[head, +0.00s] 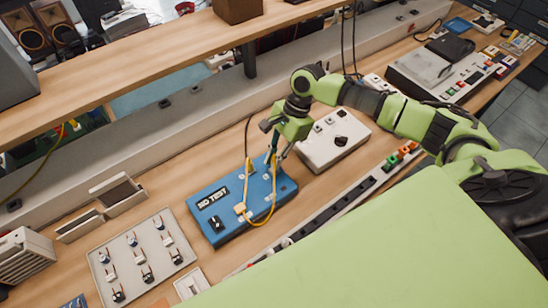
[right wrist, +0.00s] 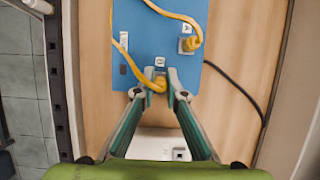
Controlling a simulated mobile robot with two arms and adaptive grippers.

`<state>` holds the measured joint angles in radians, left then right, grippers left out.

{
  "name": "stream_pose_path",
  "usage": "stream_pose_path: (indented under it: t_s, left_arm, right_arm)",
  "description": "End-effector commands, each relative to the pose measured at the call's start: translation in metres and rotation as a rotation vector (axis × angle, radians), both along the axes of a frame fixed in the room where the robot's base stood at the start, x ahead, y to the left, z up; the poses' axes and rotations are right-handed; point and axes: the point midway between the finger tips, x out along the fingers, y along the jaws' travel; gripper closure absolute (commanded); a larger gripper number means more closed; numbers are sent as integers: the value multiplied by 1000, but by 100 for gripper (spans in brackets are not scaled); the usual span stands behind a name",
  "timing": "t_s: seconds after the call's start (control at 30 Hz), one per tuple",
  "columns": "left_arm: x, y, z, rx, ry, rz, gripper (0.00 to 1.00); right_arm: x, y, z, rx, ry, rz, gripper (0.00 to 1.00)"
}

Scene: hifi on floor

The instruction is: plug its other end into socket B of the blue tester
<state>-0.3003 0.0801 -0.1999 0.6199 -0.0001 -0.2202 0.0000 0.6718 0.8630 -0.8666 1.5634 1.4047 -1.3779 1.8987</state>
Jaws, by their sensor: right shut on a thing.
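The blue tester (head: 232,205) lies on the wooden bench, with a label and a dark knob on its face. A yellow cable (head: 273,205) loops over it. One yellow plug (right wrist: 190,44) sits at a socket on the tester's face. My right gripper (head: 273,155) is over the tester's far right end, shut on the cable's other yellow plug (right wrist: 158,84). In the right wrist view this plug is between the fingertips, beside a small white label (right wrist: 160,62) on the tester. I cannot tell whether it is seated in a socket. My left gripper is not in view.
A white box (head: 333,140) stands close to the right of the tester. A grey tray (head: 142,258) of small parts lies to the left. A dark power strip (head: 340,205) runs along the front. A dark cable (right wrist: 235,85) passes beside the tester. A wooden shelf (head: 150,60) is behind.

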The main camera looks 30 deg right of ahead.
Motion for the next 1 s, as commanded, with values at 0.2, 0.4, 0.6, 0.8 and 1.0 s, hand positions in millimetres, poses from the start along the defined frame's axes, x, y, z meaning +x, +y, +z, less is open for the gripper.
stream_pose_path:
  t_s: [0.2, 0.4, 0.6, 0.8, 1.0]
  left_arm:
    - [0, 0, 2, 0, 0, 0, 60]
    - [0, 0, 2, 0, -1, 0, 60]
    - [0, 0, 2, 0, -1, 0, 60]
    - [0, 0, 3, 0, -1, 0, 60]
    - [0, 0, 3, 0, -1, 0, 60]
  right_arm:
    - [0, 0, 0, 0, 0, 0, 100]
    - [0, 0, 0, 0, 0, 0, 100]
    - [0, 0, -1, 0, 0, 0, 100]
    - [0, 0, -3, 0, 0, -1, 100]
    - [0, 0, -5, 0, 0, -1, 100]
